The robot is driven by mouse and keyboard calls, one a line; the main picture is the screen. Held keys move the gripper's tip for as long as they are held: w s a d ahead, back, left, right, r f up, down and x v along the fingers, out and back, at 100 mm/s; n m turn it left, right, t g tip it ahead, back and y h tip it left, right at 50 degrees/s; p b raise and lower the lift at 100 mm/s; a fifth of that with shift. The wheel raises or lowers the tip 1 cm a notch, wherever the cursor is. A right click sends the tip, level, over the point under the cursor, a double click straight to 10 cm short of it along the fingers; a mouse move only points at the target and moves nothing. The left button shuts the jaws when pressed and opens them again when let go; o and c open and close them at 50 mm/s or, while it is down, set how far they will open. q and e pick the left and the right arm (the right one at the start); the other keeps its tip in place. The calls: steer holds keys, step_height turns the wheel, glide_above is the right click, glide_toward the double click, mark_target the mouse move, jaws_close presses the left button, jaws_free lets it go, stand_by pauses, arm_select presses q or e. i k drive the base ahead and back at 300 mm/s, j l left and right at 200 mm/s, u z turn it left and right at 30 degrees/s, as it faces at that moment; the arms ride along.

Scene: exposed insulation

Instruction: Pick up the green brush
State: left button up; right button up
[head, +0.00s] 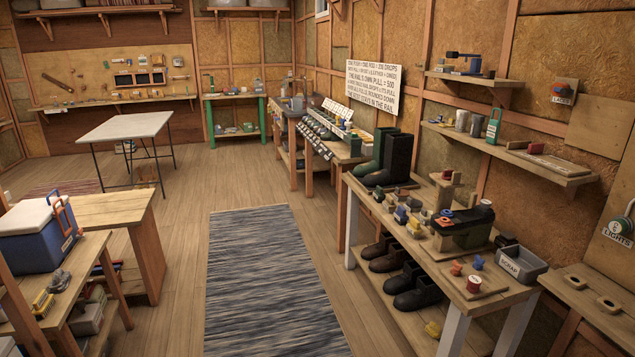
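I cannot make out a green brush for certain in the head view; the small items on the benches are too small to tell apart. Green things that show are a green boot (368,158) beside a black boot (398,160) on the right bench, a dark green machine (462,232) on the same bench, and a small green item with a handle (494,127) on the lower wall shelf. Neither of my grippers is in view.
A striped rug (265,280) lies on open wooden floor. The right workbench (420,262) holds many small parts and a grey scrap bin (521,265). A blue cooler (38,238) stands on the left bench. A white-topped table (127,126) stands farther back.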

mark_target(379, 196)
steer(key=i, duration=2.55)
